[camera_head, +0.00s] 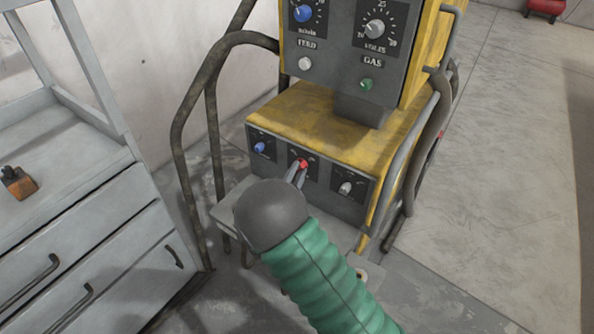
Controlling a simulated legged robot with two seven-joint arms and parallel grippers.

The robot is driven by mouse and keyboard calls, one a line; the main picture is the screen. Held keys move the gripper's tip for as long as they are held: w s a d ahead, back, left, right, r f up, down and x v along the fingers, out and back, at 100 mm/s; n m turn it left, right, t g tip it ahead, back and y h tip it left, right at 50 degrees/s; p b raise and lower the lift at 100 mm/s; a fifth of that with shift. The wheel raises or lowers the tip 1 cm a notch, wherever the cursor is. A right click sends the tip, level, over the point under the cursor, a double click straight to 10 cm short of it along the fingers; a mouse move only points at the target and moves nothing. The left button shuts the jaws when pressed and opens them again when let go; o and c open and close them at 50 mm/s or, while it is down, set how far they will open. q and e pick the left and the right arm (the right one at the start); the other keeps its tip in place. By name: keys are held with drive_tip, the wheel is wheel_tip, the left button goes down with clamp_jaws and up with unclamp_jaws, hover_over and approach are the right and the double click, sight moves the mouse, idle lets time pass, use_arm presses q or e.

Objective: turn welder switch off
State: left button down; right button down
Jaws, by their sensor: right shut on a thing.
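The yellow and grey welder (330,115) stands in the middle of the head view. Its lower front panel carries a blue knob (259,147) at the left, a red switch (302,163) in the middle and a grey knob (345,188) at the right. My right gripper (299,170) reaches up from the lower right, with its fingertips at the red switch and shut on it. The dark round wrist hides part of the fingers and the panel's lower edge. The switch's exact setting is too small to tell. My left gripper is not in view.
The upper panel has a blue dial (303,13), a grey volts dial (375,28) and a green gas button (366,85). Bent metal tubes (180,130) flank the welder. A grey drawer cabinet (90,240) stands at the left. Open floor (500,170) lies at the right.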

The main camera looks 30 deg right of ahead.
drive_tip(key=shift+w+a+r+n+g+p, duration=0.2)
drive_tip(key=shift+n+g+p, duration=0.65)
drive_tip(key=shift+n+p, duration=1.9)
drive_tip(key=shift+w+r+n+g+p, duration=0.15)
drive_tip(key=shift+w+n+g+p, duration=0.5)
drive_tip(key=shift+n+p, duration=2.1)
drive_tip(key=shift+w+a+r+n+g+p, duration=0.15)
drive_tip(key=shift+n+g+p, duration=1.2)
drive_tip(key=shift+p, duration=2.45)
drive_tip(key=shift+n+t, duration=0.25)
drive_tip(key=shift+n, duration=0.1)
drive_tip(key=c, duration=1.8)
unclamp_jaws()
drive_tip(key=shift+r, duration=0.1)
drive_tip(key=o, duration=0.4)
drive_tip(key=shift+f, duration=0.2)
drive_tip(key=shift+o, duration=0.2)
drive_tip(key=shift+s, duration=0.1)
drive_tip(key=p+v, duration=0.2)
drive_tip(key=v, duration=1.4)
drive_tip(key=shift+a+r+p, duration=0.25)
drive_tip(key=shift+a+p, duration=0.05)
drive_tip(key=shift+a, duration=0.05)
